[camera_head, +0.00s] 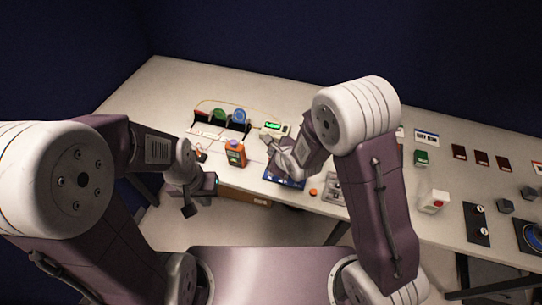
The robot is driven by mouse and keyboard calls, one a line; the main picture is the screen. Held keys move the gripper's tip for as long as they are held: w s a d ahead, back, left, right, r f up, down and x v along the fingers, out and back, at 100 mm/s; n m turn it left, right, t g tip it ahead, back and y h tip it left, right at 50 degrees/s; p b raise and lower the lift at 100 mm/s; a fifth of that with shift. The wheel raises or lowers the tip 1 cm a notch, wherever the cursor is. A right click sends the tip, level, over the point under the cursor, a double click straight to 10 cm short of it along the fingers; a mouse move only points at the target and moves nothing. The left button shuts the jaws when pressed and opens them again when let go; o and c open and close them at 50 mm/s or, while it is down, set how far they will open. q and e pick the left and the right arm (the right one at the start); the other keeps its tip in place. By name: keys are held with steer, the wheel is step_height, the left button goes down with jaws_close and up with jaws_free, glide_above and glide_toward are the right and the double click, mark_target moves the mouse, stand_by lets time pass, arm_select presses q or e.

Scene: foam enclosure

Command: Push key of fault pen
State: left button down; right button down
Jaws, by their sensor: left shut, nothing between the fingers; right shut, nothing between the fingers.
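I cannot clearly make out a pen or its key; it may be small or hidden behind my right arm. My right gripper (270,142) is shut and empty, over the table near a blue pad (285,181), and its arm hides part of that area. My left gripper (189,210) is shut and empty, low in front of the table's front edge, to the left of the orange handheld device (235,153). The orange device stands upright near the front edge. A pale device with a green lit display (273,127) lies behind my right gripper.
A dark rack with a green reel (219,115) and a blue reel (239,116) stands at the back, with thin cables around it. An orange button (313,192) and a grey panel (335,187) lie right of the pad. The table's left end (155,85) is clear.

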steer(key=shift+f, duration=0.25)
steer(key=shift+r, duration=0.1)
steer(key=shift+r+p, duration=0.4)
steer(key=shift+r, duration=0.35)
step_height(320, 180, up, 6)
steer(key=p, duration=0.4)
